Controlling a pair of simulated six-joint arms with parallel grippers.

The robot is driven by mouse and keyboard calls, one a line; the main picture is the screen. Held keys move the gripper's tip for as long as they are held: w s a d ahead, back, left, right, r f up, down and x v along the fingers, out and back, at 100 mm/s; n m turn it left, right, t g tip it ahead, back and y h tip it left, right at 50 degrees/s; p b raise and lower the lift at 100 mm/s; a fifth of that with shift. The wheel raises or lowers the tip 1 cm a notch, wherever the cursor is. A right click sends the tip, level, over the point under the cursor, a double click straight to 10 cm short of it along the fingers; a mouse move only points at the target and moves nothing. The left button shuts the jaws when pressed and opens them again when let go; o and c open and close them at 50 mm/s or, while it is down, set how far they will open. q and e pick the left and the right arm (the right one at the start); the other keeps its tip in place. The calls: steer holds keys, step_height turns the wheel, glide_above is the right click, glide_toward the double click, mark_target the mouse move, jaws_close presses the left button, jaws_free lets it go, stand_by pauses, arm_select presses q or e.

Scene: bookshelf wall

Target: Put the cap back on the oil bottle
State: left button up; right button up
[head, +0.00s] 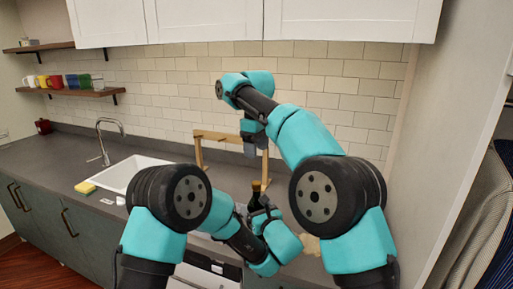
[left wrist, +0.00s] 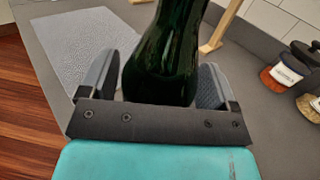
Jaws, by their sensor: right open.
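The oil bottle (head: 256,196) is dark and stands on the counter, with a brownish top showing in the head view. My left gripper (head: 262,207) is low at the bottle. In the left wrist view the dark green glass of the bottle (left wrist: 165,55) fills the space between the two grey fingers (left wrist: 160,80), which press close on both sides. My right gripper (head: 250,147) is open, above the bottle and pointing down in front of a wooden frame. I cannot make out a separate cap in either view.
The wooden frame (head: 198,152) stands behind the bottle. Jars with labels (left wrist: 285,72) stand at the right in the left wrist view. A grey textured mat (left wrist: 62,50) lies at the left. A sink (head: 130,172) and yellow sponge (head: 85,187) are further left.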

arm_select(q)
steer(key=shift+o, duration=1.4)
steer(key=v, duration=1.7)
steer(key=shift+s, duration=0.2)
